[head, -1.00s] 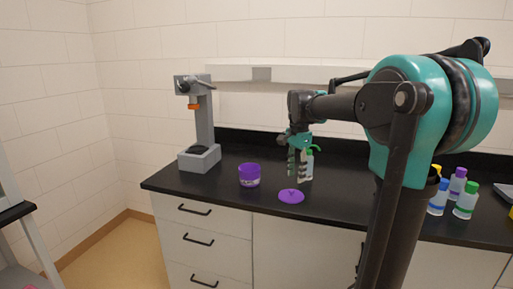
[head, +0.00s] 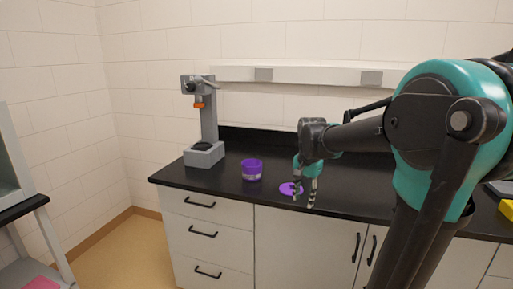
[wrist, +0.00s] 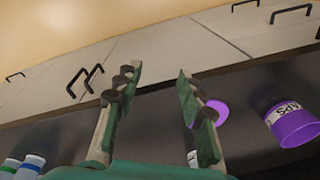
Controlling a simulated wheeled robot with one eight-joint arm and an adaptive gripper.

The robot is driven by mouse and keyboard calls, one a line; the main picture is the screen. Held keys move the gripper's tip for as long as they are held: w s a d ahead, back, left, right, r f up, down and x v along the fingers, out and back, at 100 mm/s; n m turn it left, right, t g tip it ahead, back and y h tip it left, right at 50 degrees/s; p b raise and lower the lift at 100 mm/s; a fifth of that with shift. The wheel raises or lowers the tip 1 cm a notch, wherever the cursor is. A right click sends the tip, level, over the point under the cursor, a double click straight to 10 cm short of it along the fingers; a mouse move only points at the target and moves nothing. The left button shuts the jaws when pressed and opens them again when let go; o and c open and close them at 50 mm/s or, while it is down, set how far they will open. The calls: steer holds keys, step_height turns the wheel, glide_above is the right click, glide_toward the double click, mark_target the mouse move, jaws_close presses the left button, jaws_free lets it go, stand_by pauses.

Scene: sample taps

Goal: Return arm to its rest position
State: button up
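My gripper (head: 304,202) points down near the front edge of the black counter, in front of the purple lid. Its two fingers are apart with nothing held between them, as the wrist view (wrist: 155,80) also shows. The purple lid (head: 286,187) lies flat on the counter, partly covered by a finger; in the wrist view the lid (wrist: 216,110) shows behind the right finger. The open-topped purple jar (head: 252,171) stands upright to the left of my gripper. In the wrist view the labelled jar (wrist: 292,124) is at the right.
A grey press-like stand (head: 206,155) with an orange part is at the counter's left end. A white wall shelf (head: 315,76) runs behind. Capped bottles (wrist: 30,163) show at the wrist view's lower left. Drawers and doors are closed below.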

steer(key=s+d+f+n+t, duration=0.3)
steer(key=s+f+n, duration=0.6)
steer(key=s+f, duration=0.7)
steer(key=shift+s+f, duration=0.25)
steer(key=shift+s, duration=0.25)
steer(key=shift+c, duration=0.6)
